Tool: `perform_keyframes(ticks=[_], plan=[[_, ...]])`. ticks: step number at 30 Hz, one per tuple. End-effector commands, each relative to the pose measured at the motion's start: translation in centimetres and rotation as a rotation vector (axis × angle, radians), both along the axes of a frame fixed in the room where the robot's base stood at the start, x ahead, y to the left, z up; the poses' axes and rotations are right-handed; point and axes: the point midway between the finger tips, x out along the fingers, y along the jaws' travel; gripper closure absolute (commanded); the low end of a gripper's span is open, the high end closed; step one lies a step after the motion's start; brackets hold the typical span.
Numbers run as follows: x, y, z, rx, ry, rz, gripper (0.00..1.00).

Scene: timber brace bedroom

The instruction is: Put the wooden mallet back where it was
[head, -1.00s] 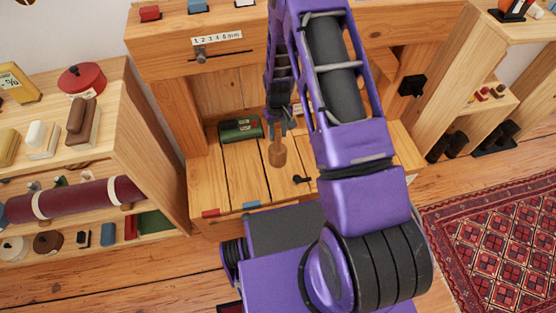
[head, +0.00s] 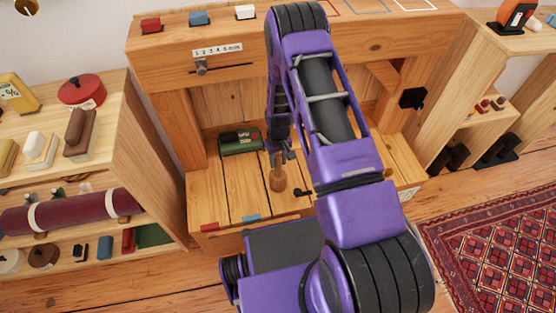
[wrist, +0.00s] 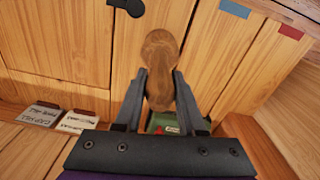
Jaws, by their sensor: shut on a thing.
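The wooden mallet (head: 278,179) is in my gripper (head: 279,156), with its brown rounded end pointing down over the plank floor (head: 225,185) of the timber bench's alcove. In the wrist view the mallet (wrist: 160,55) is pinched between the two grey fingers of my gripper (wrist: 159,88). I cannot tell whether its lower end touches the planks. My arm hides part of the alcove's right side.
A green box (head: 240,141) stands behind and left of the mallet. A small black lever (head: 303,193) is close on its right. Red (head: 209,226) and blue (head: 251,218) strips mark the front edge. Planks left of the mallet are clear.

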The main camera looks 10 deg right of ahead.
Motion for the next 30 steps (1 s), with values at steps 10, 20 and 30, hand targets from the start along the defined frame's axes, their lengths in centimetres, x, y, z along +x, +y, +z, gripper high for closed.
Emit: perform_keyframes(ticks=[10, 20, 30], plan=[[0.0, 0.0, 0.0, 0.000, 0.000, 0.000, 0.31], [0.1, 0.0, 2.4, 0.000, -0.003, 0.000, 0.31], [-0.1, 0.0, 9.5, 0.000, -0.003, 0.000, 0.31]])
